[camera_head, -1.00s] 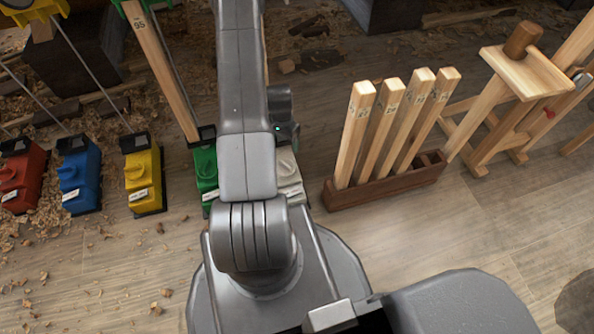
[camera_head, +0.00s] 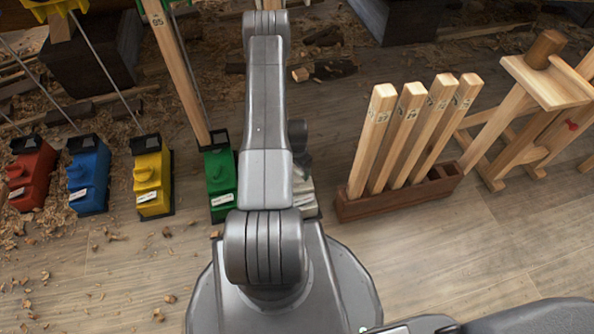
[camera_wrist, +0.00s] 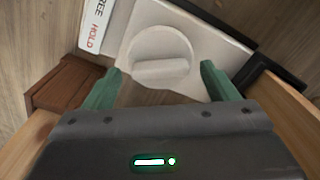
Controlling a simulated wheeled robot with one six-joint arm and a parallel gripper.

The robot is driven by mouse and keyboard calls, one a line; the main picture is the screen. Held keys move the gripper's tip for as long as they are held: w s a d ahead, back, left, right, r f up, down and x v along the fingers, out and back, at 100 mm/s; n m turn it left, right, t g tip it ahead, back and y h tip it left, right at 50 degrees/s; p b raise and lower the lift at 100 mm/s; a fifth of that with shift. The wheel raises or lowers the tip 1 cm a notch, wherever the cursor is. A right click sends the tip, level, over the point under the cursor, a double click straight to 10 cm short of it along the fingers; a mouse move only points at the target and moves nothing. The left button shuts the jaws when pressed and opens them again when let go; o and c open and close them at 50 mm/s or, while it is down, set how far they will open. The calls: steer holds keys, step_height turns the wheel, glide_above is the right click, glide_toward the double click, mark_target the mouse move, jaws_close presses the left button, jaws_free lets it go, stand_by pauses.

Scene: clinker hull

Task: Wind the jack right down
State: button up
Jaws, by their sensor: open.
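A white jack (camera_head: 302,192) stands on the floor, mostly hidden behind my arm in the head view. In the wrist view its white top (camera_wrist: 215,45) bears a round white knob (camera_wrist: 160,55) with a raised grip bar, and a label (camera_wrist: 97,22) reading "FREE" and "HOLD". My gripper (camera_wrist: 160,76) is open, its green fingers apart on either side of the knob's near edge, with nothing between them held. Whether the fingers touch the jack I cannot tell. The gripper is hidden in the head view.
Green (camera_head: 220,182), yellow (camera_head: 152,180), blue (camera_head: 88,180) and red (camera_head: 32,175) jacks stand in a row to the left. A brown rack (camera_head: 400,197) of upright wooden posts stands close on the right, with a wooden trestle (camera_head: 545,80) beyond. Floor in front is clear.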

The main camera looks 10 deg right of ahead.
steer(key=shift+f, duration=0.45)
steer(key=shift+c, duration=0.2)
steer(key=c, duration=1)
steer(key=shift+o, duration=0.2)
steer(key=shift+n, duration=0.3)
steer(key=n+b, duration=0.2)
steer(key=n, duration=0.2)
steer(key=shift+b, duration=0.35)
steer(key=n+b, duration=0.1)
steer(key=n, duration=0.5)
steer(key=shift+b, duration=0.4)
steer(key=shift+n, duration=0.3)
